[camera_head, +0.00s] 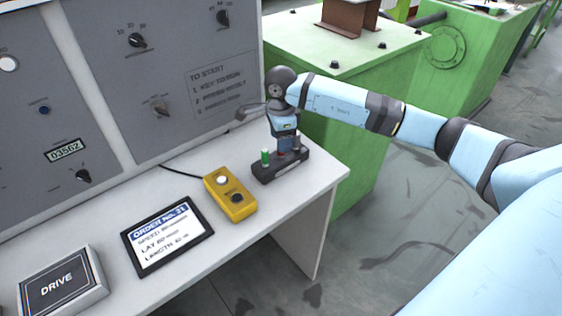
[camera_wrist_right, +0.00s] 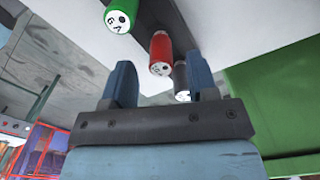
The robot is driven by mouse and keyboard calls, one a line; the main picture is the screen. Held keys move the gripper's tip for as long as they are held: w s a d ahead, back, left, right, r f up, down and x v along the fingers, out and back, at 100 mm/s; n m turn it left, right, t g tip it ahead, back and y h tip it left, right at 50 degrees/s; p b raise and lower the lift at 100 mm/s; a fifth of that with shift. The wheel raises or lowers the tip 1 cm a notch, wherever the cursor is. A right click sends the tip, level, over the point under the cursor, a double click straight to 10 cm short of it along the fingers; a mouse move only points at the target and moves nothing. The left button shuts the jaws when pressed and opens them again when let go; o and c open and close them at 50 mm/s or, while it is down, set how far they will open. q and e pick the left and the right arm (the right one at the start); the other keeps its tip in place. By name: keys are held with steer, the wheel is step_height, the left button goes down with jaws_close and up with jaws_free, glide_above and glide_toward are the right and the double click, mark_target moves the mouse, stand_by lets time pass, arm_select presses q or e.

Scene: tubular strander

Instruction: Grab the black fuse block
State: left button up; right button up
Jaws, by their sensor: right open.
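The black fuse block (camera_head: 286,166) lies on the white desk near its right corner. A green fuse (camera_head: 265,157) stands in its left end. In the right wrist view the block (camera_wrist_right: 152,14) shows with a green fuse (camera_wrist_right: 119,19), a red fuse (camera_wrist_right: 160,54) and a dark grey fuse (camera_wrist_right: 181,80). My right gripper (camera_head: 285,145) points down over the block and hides part of it. Its open fingers (camera_wrist_right: 162,84) appear on either side of the red and grey fuse ends in the wrist view. I cannot tell whether they touch. My left gripper is not in view.
A yellow button box (camera_head: 231,194) sits left of the block. A tablet (camera_head: 167,235) and a DRIVE box (camera_head: 63,284) lie further left on the desk. The grey control panel (camera_head: 165,75) rises behind. A green machine (camera_head: 350,55) stands beyond the desk's right end.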

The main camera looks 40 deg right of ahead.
mark_target(281, 161)
step_height(281, 161, down, 3)
steer(key=shift+r, duration=0.15)
steer(key=shift+c, duration=0.4)
jaws_close()
steer(key=shift+r, duration=0.15)
